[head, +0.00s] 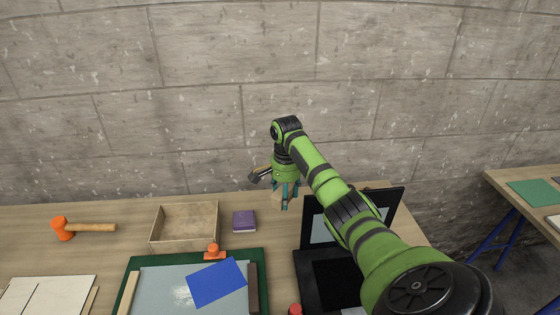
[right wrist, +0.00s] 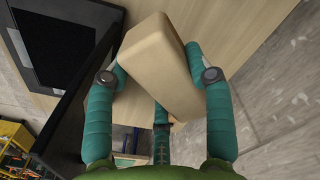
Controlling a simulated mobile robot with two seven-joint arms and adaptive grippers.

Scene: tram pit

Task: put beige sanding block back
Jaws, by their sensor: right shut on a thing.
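The beige sanding block (right wrist: 158,65) is a pale, rounded-edge block held between the teal fingers of my right gripper (right wrist: 160,85) in the right wrist view. The fingers are shut on it from both sides, with a third finger below. In the head view my right gripper (head: 285,194) points down near the back edge of the table, right of the purple block (head: 244,221). Only a small beige part of the sanding block (head: 277,199) shows there. I cannot tell whether it touches the table. My left gripper is out of view.
An open wooden box (head: 186,246) stands left of the purple block. A mallet (head: 85,227) lies farther left. A green-framed board (head: 133,282) with a blue sheet (head: 217,283) is in front. A black open case (head: 310,210) stands close right of my gripper. The wall is behind.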

